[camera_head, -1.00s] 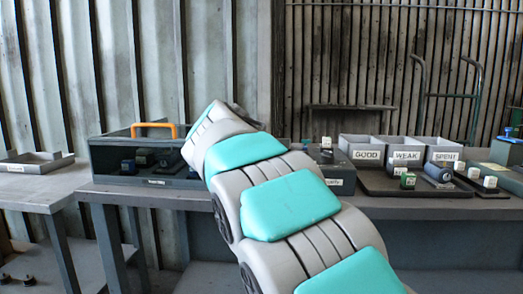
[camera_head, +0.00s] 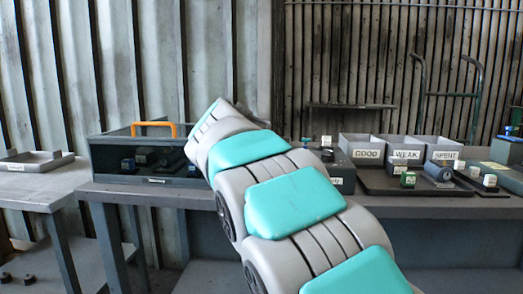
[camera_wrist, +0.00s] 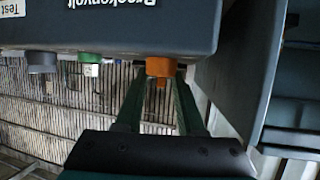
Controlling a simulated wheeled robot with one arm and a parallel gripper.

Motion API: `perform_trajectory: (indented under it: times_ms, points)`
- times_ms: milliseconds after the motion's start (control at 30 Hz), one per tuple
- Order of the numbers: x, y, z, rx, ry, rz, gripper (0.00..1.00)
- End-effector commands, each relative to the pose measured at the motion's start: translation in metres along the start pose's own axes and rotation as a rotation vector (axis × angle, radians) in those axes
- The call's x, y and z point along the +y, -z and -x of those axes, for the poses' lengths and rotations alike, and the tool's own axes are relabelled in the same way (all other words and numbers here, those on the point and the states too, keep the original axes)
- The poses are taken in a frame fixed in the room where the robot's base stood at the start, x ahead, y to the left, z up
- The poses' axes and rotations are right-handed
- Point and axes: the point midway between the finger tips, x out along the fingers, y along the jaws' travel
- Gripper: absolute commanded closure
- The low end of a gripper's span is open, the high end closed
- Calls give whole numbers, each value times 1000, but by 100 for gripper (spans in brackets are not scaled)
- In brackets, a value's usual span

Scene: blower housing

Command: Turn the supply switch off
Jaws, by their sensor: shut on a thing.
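In the wrist view, a dark box with upside-down lettering "Breakenvolt" (camera_wrist: 115,25) fills the top. An orange knob (camera_wrist: 160,66) sticks out of it, with a green-and-white one (camera_wrist: 90,62) and a grey one (camera_wrist: 42,62) to its left. I cannot tell from any label which is the supply switch. My gripper (camera_wrist: 160,80) has its two green fingers reaching up to the orange knob, one on each side, shut on it. In the head view my arm hides the gripper, and the labelled dark box (camera_head: 342,174) is partly hidden behind the arm.
Bins marked GOOD (camera_head: 367,154), WEAK (camera_head: 406,155) and SPENT (camera_head: 446,155) stand right, behind small blocks on a dark tray (camera_head: 375,185). A large dark panel (camera_wrist: 235,65) is close right of my gripper.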

Motion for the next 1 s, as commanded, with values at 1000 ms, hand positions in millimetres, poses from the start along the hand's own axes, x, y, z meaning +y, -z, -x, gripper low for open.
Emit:
perform_trajectory:
  times_ms: [1000]
  points:
    - [-2, -3, 0, -8, 679, 269, 100]
